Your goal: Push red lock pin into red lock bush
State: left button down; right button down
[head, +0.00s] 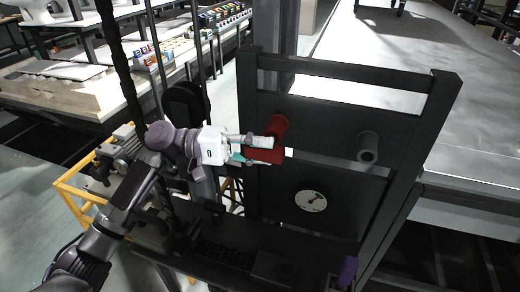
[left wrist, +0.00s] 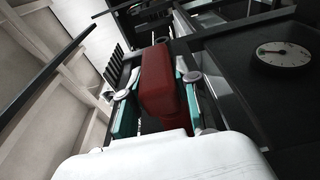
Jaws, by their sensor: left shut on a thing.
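My left gripper (head: 262,150) is shut on a red block-like part, which I take to be the red lock pin (head: 266,157). In the left wrist view the red lock pin (left wrist: 156,75) sits between the two finger pads of the left gripper (left wrist: 157,88). The red lock bush (head: 279,125) is a red cylinder on the dark upright panel, just above and behind the fingers in the head view. The pin's front end and the bush's opening are hidden, so I cannot tell whether they touch. My right gripper is not in view.
A grey bush (head: 368,147) sticks out of the panel (head: 335,188) to the right. A round white dial (head: 311,201) is below. A purple part (head: 347,271) stands at the bottom. A yellow rail (head: 77,199) and shelves of small boxes (head: 180,50) are at left.

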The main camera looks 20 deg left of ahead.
pick_arm(q)
jog(key=shift+w, duration=0.65)
dwell(0.3)
jog(key=c, duration=0.5)
grip_release()
jog(key=shift+s+a, duration=0.1)
jog(key=shift+a, duration=0.15)
jog(key=shift+s+a+b, duration=0.15)
jog(key=shift+a+b, duration=0.25)
jog(key=shift+a, duration=0.6)
jog(key=shift+s+a+b, duration=0.1)
jog(key=shift+a+b, duration=0.25)
jog(key=shift+a, duration=0.6)
jog(key=a, duration=0.4)
jog(key=s+a, duration=0.1)
jog(key=a, duration=0.7)
jog(key=shift+s, duration=0.35)
